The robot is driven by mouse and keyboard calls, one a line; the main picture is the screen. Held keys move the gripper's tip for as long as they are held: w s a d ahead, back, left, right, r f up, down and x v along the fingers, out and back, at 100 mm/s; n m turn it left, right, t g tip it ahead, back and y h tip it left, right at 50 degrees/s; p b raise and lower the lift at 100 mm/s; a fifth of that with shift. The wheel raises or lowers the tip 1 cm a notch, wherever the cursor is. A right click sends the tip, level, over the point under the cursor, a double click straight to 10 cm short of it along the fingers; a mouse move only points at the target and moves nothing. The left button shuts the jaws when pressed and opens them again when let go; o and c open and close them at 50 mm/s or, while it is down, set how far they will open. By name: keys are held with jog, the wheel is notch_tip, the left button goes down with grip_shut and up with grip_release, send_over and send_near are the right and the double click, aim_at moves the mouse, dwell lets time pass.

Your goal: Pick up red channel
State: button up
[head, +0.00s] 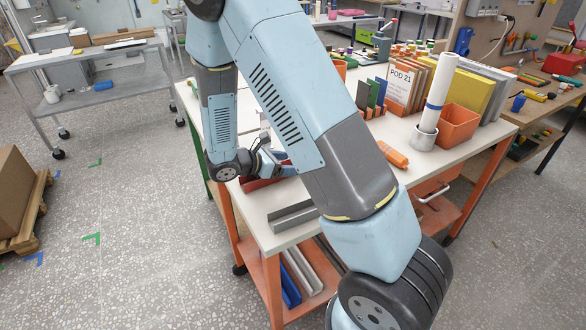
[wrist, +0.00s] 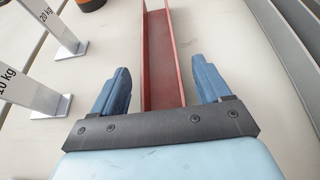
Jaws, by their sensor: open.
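The red channel (wrist: 163,75) lies on the white table top, its open side facing up in the wrist view. It runs away from my gripper (wrist: 160,88), whose two blue fingers are open, one on each side of the channel with a gap to either wall. In the head view my gripper (head: 268,160) is at the table's left side, and a part of the red channel (head: 258,184) shows below it. The arm hides much of the channel there. I cannot tell how high the fingers are above the table.
A grey channel (head: 292,216) lies nearer the table's front edge. In the wrist view, metal stands labelled 10 kg (wrist: 30,95) and 20 kg (wrist: 55,25) are on the left. An orange box (head: 458,125) and a white roll in a pot (head: 422,138) stand at the right.

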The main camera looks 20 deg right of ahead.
jog(key=c, duration=1.3)
jog(key=shift+r, duration=0.25)
jog(key=r, duration=0.3)
jog(key=shift+s+r, duration=0.15)
jog(key=shift+s, duration=0.1)
jog(key=s+d+r, duration=0.3)
jog(key=s+r, duration=0.6)
jog(key=s, duration=0.4)
jog(key=shift+d, duration=0.15)
